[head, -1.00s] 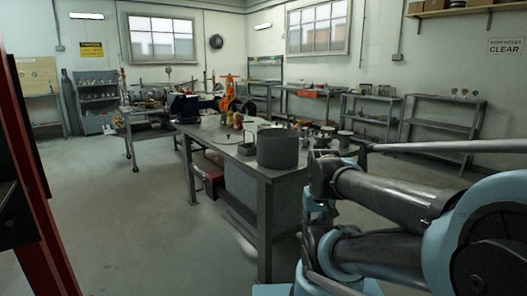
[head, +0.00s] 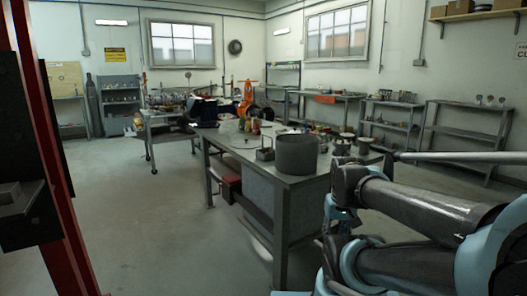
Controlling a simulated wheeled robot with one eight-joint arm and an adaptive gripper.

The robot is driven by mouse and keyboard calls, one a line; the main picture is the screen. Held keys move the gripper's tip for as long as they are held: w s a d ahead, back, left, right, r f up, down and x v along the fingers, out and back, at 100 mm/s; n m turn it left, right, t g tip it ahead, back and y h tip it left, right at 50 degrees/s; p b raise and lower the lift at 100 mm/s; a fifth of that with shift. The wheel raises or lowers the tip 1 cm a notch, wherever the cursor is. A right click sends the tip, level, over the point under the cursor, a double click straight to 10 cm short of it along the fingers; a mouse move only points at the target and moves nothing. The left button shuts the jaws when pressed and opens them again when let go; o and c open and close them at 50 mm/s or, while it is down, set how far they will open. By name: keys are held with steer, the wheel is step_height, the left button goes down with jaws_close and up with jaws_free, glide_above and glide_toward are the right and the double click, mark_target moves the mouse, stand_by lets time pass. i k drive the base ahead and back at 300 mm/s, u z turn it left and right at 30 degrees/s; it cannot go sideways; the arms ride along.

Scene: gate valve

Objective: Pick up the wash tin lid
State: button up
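A large round dark grey tin (head: 296,156) stands near the close end of the long metal workbench (head: 305,181). It may be the wash tin, but I cannot tell. I cannot make out a lid for certain among the small items on the bench. Smaller grey round containers (head: 342,146) stand to the right of the tin. My folded arm fills the lower right of the head view, to the right of the bench's close end. The fingers of my gripper cannot be seen.
A red post (head: 62,170) with dark metal parts stands close on the left. A small caddy (head: 265,152) and bottles (head: 255,127) are on the bench. Shelves (head: 465,130) line the right wall. The floor (head: 155,215) between post and bench is clear.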

mark_target(246, 144)
steer(key=z, duration=2.7)
steer(key=k, duration=1.3)
steer(key=u, duration=2.7)
